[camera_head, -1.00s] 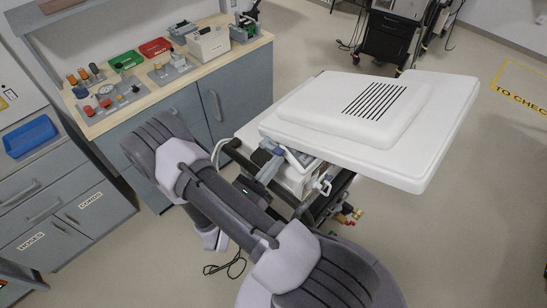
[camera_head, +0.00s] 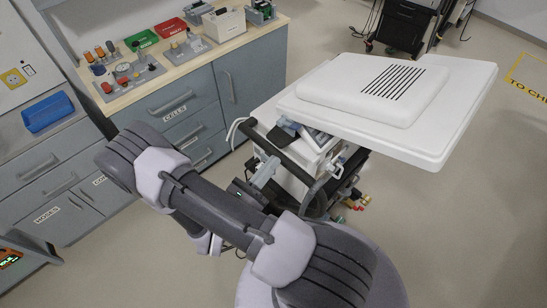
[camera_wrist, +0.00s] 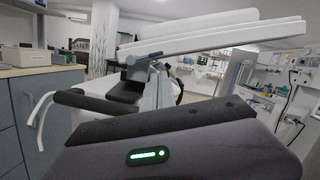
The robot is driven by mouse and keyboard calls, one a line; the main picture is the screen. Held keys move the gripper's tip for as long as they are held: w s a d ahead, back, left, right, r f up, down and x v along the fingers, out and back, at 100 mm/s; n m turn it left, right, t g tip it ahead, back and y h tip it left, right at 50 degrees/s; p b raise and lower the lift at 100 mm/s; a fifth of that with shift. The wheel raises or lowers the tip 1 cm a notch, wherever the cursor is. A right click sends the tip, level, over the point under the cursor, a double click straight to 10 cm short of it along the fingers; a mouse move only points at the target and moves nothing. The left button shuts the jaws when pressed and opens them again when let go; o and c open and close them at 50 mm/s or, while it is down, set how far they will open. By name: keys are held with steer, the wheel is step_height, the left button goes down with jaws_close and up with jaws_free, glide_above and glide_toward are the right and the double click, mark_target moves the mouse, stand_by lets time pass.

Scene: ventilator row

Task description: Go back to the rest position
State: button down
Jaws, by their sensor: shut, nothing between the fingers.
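My gripper (camera_head: 267,169) is low in the middle of the head view, beyond my bent arm. Its grey fingers look shut and hold nothing. They overlap the front left side of a ventilator cart in the picture; I cannot tell whether they touch it. The dark housing with a lit green strip (camera_wrist: 148,155) at the bottom of the wrist view seems to be my own. The cart has a wide white top (camera_head: 455,105) with a slotted raised cover, a dark handle bar and brass-coloured fittings below. My arm hides part of its base.
A wooden counter (camera_head: 187,73) with red and green trays and small devices stands at the back left. Grey drawers with a blue bin (camera_head: 47,113) are at far left. A dark cart (camera_head: 400,28) stands behind. The floor at right (camera_head: 480,225) is clear.

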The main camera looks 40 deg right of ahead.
steer(key=shift+s+a, duration=0.1)
steer(key=shift+a, duration=0.1)
steer(key=shift+d, duration=0.1)
